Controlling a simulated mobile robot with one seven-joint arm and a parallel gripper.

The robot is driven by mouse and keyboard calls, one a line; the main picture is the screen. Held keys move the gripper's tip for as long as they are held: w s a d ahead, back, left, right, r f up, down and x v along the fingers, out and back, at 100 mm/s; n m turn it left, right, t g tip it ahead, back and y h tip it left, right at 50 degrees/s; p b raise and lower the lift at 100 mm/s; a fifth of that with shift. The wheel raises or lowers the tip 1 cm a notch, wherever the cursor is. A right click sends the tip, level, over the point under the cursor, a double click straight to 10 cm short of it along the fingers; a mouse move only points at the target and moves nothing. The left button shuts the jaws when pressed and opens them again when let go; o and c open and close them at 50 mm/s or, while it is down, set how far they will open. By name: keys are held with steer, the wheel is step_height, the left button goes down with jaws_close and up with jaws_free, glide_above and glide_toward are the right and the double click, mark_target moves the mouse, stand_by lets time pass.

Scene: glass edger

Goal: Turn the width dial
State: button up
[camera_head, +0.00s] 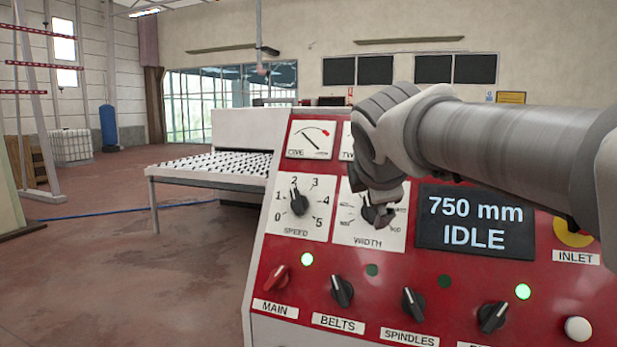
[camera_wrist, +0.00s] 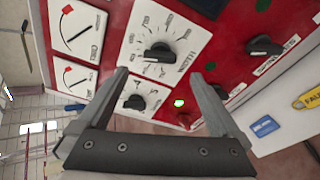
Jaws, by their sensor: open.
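The width dial is a black knob on a white scale plate on the red panel. In the head view its plate (camera_head: 345,228) is partly hidden behind my gripper (camera_head: 385,205). In the wrist view the black width knob (camera_wrist: 159,53) shows whole, just beyond the gap between my two fingertips. My gripper (camera_wrist: 158,76) is open and empty, with one finger to each side of the knob's line. The fingers do not appear to touch the knob. The display (camera_head: 475,220) reads 750 mm and IDLE.
The speed dial (camera_head: 299,202) sits left of the width dial and also shows in the wrist view (camera_wrist: 134,101). Below are a red main switch (camera_head: 275,280) and black belts (camera_head: 342,291) and spindles (camera_head: 413,304) switches.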

steer(key=v, duration=0.9)
steer(key=shift+s, duration=0.1)
steer(key=s+d+f+m+g, duration=0.1)
steer(key=s+f+m+g, duration=0.1)
steer(key=s+f+m, duration=0.3)
steer(key=s+f+m+g+y, duration=0.1)
steer(key=s+f+m, duration=0.4)
steer(key=f, duration=0.8)
steer(key=s+d+f+m+g+y, duration=0.1)
steer(key=s+f+m+g, duration=0.1)
steer(key=s+f+m, duration=0.3)
step_height(320, 180, down, 4)
steer(key=m, duration=0.3)
steer(key=shift+s+d+f+m+g, duration=0.2)
steer(key=shift+s+d+m+g, duration=0.1)
steer(key=shift+g, duration=0.1)
steer(key=shift+w+d, duration=0.1)
